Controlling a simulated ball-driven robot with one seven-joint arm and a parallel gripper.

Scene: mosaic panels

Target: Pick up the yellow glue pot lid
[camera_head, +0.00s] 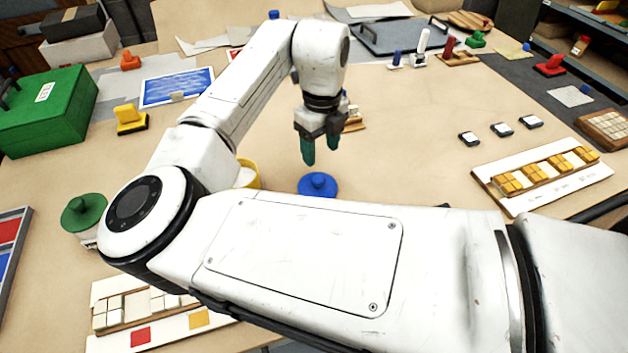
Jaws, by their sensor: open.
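A yellow pot (249,174) with pale contents stands on the table, partly hidden behind my arm. I cannot make out a separate yellow lid; my arm may hide it. A round blue lid with a knob (318,185) lies right of the yellow pot. A green lid with a knob (84,212) sits on a pale pot at the left. My gripper (320,148) is open, with teal fingers pointing down. It appears empty, above and beyond the blue lid, right of the yellow pot.
A green box (45,110) stands at the left, with a yellow block on a black base (130,119) beside it. A mosaic panel with yellow tiles (540,180) lies at the right. A small wooden piece (354,124) is just behind my gripper.

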